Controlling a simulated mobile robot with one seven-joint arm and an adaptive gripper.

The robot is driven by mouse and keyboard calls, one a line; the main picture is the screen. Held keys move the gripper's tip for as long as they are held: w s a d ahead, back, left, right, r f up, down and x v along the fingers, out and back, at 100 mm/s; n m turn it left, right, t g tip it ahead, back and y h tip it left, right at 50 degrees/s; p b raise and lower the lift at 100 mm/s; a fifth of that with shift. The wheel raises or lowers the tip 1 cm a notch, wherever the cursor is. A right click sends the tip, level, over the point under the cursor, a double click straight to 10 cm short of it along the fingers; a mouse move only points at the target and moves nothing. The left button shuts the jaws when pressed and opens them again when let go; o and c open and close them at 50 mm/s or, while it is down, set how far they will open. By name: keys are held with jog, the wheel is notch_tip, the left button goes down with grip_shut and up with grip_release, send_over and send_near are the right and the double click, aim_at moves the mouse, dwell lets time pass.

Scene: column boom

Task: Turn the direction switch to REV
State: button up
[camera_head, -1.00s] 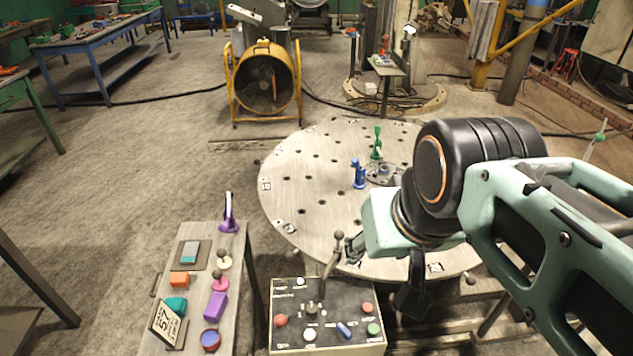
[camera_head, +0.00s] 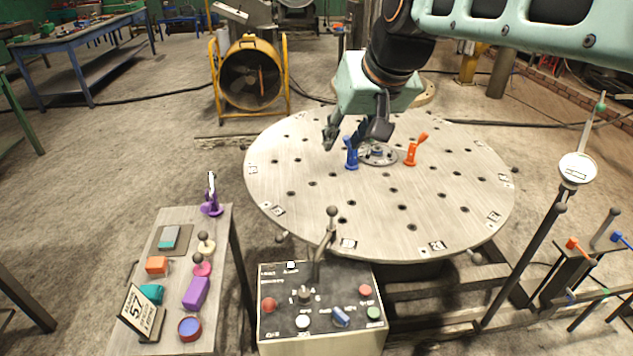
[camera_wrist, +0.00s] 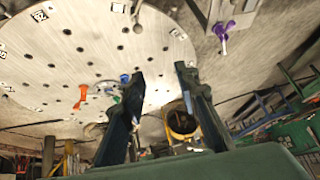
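The control box (camera_head: 270,335) stands at the bottom middle of the head view. A blue switch (camera_head: 341,316) sits at the lower right of its top face and looks like the direction switch. It points slantwise, from upper left to lower right. The lettering beside it is too small to read surely. My gripper (camera_head: 355,132) is far from the box, above the back of the round table near its hub. In the wrist view my gripper (camera_wrist: 158,78) has its two fingers well apart with nothing between them. The box is not in the wrist view.
A black knob (camera_head: 304,295), red buttons and a tall lever (camera_head: 332,212) share the box top. The round table (camera_head: 300,200) carries a blue clamp (camera_head: 351,155) and an orange clamp (camera_head: 415,150). A side table (camera_head: 160,220) with small items stands left. A gauge post (camera_head: 577,169) stands right.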

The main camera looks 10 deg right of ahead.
jog(key=w+a+f+b, duration=0.2)
jog(key=w+f+b, duration=0.15)
jog(key=w, duration=0.35)
jog(key=n+g+h+b, duration=0.2)
jog(key=n+g+b, duration=0.1)
jog(key=n+g, duration=0.3)
send_over(342, 314)
notch_tip(342, 314, down, 30)
notch_tip(342, 314, down, 10)
jog(key=b, duration=0.2)
jog(key=shift+f+b, duration=0.2)
jog(key=shift+b, duration=0.1)
grip_shut()
